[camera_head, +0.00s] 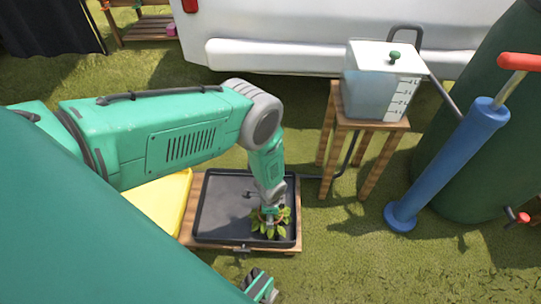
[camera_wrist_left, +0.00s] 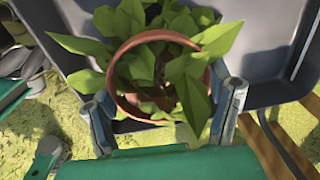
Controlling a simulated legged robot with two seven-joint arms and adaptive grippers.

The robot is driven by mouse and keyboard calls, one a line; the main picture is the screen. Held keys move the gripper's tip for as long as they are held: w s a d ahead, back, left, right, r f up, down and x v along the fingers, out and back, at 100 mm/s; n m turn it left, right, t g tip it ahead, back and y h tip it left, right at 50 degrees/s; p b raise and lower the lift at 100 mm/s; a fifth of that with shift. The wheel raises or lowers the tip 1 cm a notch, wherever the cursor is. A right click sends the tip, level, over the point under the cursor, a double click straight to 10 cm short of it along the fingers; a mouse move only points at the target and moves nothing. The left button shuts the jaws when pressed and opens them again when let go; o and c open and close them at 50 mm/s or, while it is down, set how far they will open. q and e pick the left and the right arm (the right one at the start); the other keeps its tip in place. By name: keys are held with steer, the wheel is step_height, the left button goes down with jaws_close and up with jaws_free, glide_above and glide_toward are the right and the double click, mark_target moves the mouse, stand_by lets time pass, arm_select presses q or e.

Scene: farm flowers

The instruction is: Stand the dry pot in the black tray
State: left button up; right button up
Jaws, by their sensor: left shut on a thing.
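The terracotta pot (camera_wrist_left: 124,57) with a leafy green plant (camera_wrist_left: 190,90) is between the fingers of my left gripper (camera_wrist_left: 165,112), which is shut on it near the rim. In the head view the plant (camera_head: 284,214) shows over the front right part of the black tray (camera_head: 225,228), below my left gripper (camera_head: 268,212). The pot's base is hidden, so I cannot tell whether it touches the tray floor. A grey and teal end piece of mine, likely my right gripper (camera_head: 260,287), shows at the bottom edge; its fingers are unclear.
The tray lies on a low wooden stand (camera_head: 286,248). A yellow object (camera_head: 165,203) is left of it. A water tank (camera_head: 378,82) stands on a wooden stool (camera_head: 361,123) at the right. A blue pump (camera_head: 447,165) leans near a dark green barrel (camera_head: 485,150). Grass lies between.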

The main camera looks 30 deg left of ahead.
arm_select(q)
steer(key=shift+w, duration=0.1)
steer(key=o, duration=1.6)
steer(key=r+p, duration=0.2)
steer(key=r, duration=0.2)
steer(key=r+p, duration=0.2)
steer(key=r, duration=0.2)
steer(key=r+p, duration=0.2)
steer(key=r, duration=0.2)
steer(key=shift+s+d, duration=0.2)
steer(key=shift+s, duration=0.1)
